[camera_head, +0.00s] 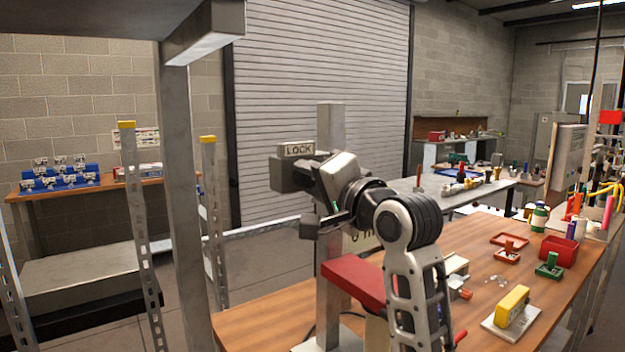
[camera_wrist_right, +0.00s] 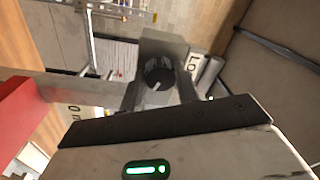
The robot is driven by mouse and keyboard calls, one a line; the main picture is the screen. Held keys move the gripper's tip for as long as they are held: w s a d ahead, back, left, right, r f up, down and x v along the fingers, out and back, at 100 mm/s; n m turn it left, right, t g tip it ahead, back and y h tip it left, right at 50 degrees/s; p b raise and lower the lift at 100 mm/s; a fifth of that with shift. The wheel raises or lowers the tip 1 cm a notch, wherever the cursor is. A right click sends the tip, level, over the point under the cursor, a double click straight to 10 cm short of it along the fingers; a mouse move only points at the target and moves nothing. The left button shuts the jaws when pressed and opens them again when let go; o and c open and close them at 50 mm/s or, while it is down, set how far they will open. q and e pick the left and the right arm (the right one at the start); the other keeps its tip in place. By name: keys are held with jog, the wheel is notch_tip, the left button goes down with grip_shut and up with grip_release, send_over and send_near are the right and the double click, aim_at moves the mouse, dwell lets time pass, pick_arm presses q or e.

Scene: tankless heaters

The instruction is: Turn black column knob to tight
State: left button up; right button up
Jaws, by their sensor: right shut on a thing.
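A grey metal column (camera_head: 331,120) stands on a base plate at the near edge of the wooden bench. A block with a "LOCK" label (camera_head: 298,149) sits on its upper part. The black column knob (camera_wrist_right: 158,73) shows in the right wrist view, round and dark with a pale mark on its face. My right gripper (camera_wrist_right: 159,92) has one finger on each side of the knob and is shut on it. In the head view my right gripper (camera_head: 318,196) is at the column just below the label, and its wrist hides the knob. My left gripper is not in view.
A red arm (camera_head: 355,279) juts from the column below my wrist. The wooden bench (camera_head: 470,262) holds a yellow block (camera_head: 512,305), a red bin (camera_head: 559,250) and a green fixture (camera_head: 549,266). A metal upright (camera_head: 183,190) stands at left.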

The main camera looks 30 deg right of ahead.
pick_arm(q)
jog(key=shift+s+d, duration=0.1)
pick_arm(e)
jog(key=shift+m, duration=0.5)
jog(key=o, duration=1)
jog(key=shift+c, duration=0.2)
pick_arm(q)
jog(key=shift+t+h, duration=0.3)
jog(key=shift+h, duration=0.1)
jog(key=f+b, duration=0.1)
jog(key=b, duration=0.2)
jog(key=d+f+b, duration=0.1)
jog(key=b, duration=0.2)
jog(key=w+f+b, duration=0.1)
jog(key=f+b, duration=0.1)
jog(key=b, duration=0.2)
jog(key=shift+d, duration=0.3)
pick_arm(e)
jog(key=s+d, duration=0.1)
jog(key=s, duration=1.4)
jog(key=shift+s+d+f, duration=0.4)
jog(key=shift+f, duration=0.05)
